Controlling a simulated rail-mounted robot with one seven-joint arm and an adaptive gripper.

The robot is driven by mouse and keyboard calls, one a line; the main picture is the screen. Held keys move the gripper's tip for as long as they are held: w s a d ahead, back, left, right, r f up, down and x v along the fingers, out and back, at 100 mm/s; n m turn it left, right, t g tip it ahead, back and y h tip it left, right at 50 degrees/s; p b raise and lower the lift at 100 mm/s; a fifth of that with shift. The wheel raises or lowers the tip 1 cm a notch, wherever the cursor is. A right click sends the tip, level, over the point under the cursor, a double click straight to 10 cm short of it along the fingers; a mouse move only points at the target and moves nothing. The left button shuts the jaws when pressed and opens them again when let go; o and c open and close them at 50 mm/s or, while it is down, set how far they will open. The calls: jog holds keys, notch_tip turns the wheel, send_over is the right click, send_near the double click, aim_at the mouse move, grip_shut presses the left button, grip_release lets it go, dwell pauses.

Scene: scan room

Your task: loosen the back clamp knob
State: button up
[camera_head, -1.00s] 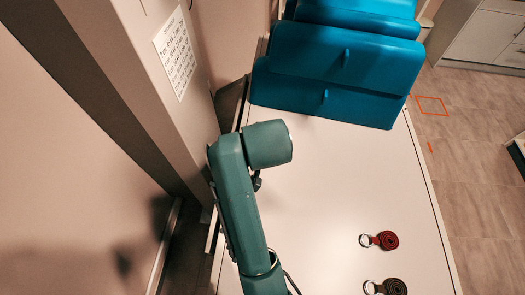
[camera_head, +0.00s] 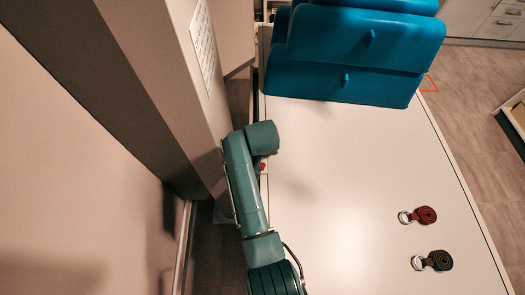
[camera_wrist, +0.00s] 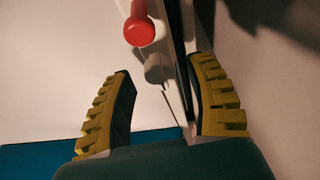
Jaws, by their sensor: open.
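In the wrist view a red rounded knob (camera_wrist: 139,27) sits on the side edge of the white table, beyond my open gripper (camera_wrist: 163,68). A grey cylindrical piece (camera_wrist: 157,68) is just beside the red knob and appears between my two yellow ribbed fingers. The fingers look apart from the red knob, and nothing is held. In the head view a small red part (camera_head: 262,165) shows at the table's left edge beside the end of my arm. My gripper is hidden there by the arm. I cannot tell from these views which clamp the red knob belongs to.
Blue cushions (camera_head: 345,55) lie at the far end of the white table (camera_head: 350,190). A red rolled strap (camera_head: 426,215) and a dark rolled strap (camera_head: 440,260) lie at the right. A beige pillar (camera_head: 185,60) stands close on the left. The table's middle is clear.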

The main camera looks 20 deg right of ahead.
jog(key=shift+w+f, duration=0.15)
jog(key=shift+f, duration=0.1)
grip_shut()
